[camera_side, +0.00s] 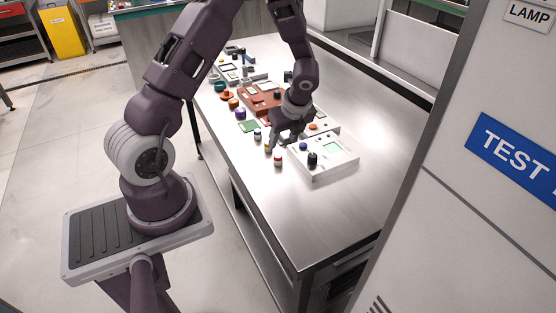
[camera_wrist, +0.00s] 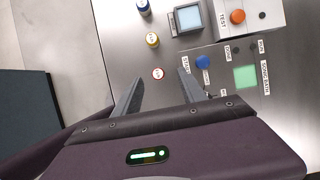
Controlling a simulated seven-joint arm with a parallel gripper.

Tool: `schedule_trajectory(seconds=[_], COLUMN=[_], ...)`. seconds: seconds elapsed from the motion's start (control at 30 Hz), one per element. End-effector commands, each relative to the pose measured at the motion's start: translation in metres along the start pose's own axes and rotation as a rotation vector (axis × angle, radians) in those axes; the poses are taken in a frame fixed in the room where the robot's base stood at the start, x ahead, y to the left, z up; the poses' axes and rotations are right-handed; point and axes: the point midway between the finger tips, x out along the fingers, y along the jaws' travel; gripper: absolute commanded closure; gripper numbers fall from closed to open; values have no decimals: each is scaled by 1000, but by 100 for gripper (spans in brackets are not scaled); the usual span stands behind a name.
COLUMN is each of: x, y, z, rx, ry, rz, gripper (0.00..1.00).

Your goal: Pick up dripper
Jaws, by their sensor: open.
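I cannot tell for certain which object is the dripper. My gripper (camera_side: 286,138) is open and empty, pointing down over the front part of the bench, beside the small bottles. In the wrist view, my gripper (camera_wrist: 160,77) has its two fingers apart, with a small red-and-white-capped bottle (camera_wrist: 158,73) appearing between the tips. I cannot tell the height gap. A yellow-capped bottle (camera_wrist: 152,40) and a blue-capped bottle (camera_wrist: 143,7) stand in line with it. An orange rounded piece (camera_side: 227,96) lies farther back on the bench, partly among other small items.
A white control panel (camera_wrist: 222,92) with a blue knob (camera_wrist: 202,62) and green screen (camera_wrist: 246,77) is right of the bottles. A box with an orange button (camera_wrist: 237,17) stands beyond it. The steel bench (camera_side: 300,225) is clear at its near end. A cabinet (camera_side: 475,200) stands right.

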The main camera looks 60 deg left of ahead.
Motion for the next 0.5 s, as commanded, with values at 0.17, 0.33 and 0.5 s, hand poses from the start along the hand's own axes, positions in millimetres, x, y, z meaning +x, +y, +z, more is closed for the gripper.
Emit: schedule_trajectory(seconds=[0.17, 0.33, 0.5], x=[25, 56, 69], y=[3, 8, 7], z=[-5, -14, -13], rx=[9, 5, 2], ry=[1, 1, 0], rz=[4, 4, 1], gripper=[51, 51, 51])
